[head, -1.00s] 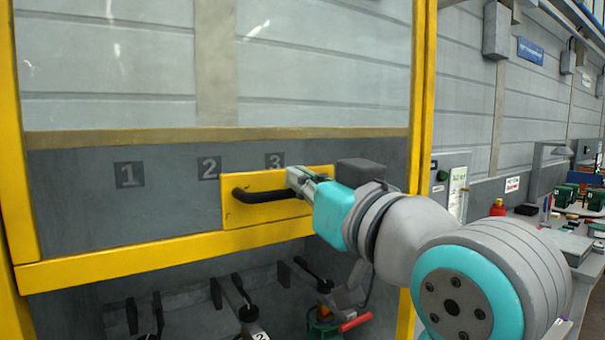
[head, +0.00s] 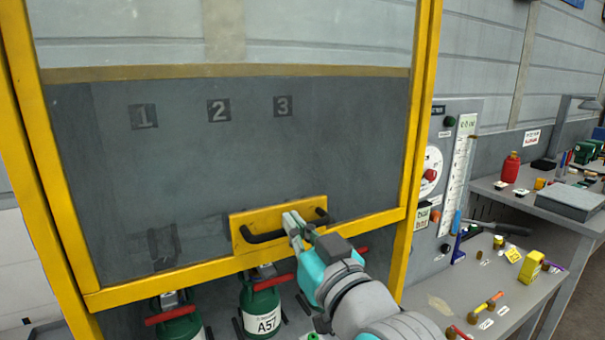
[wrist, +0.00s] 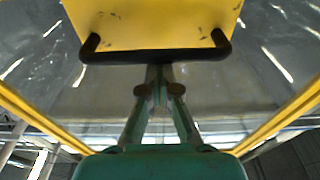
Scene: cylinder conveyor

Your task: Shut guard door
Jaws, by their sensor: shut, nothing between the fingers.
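The guard door (head: 250,71) is a yellow-framed clear panel. Its lower yellow rail (head: 180,275) is just above the tops of the cylinders, leaving an open gap below. A black bar handle (head: 262,238) sits on a yellow plate (head: 240,219) at the door's bottom. The handle also spans the wrist view (wrist: 115,56). My gripper (head: 296,222) is at the right part of the handle in the head view. In the wrist view its fingers (wrist: 160,76) are together, empty, with tips at the bar's middle; whether they touch it is unclear.
Under the door stand green cylinders, one labelled A57 (head: 263,309), with red bars. To the right are a control panel with a gauge (head: 430,170), and a bench (head: 430,300) with a yellow box (head: 531,267) and small tools. A red bottle (head: 511,168) stands farther back.

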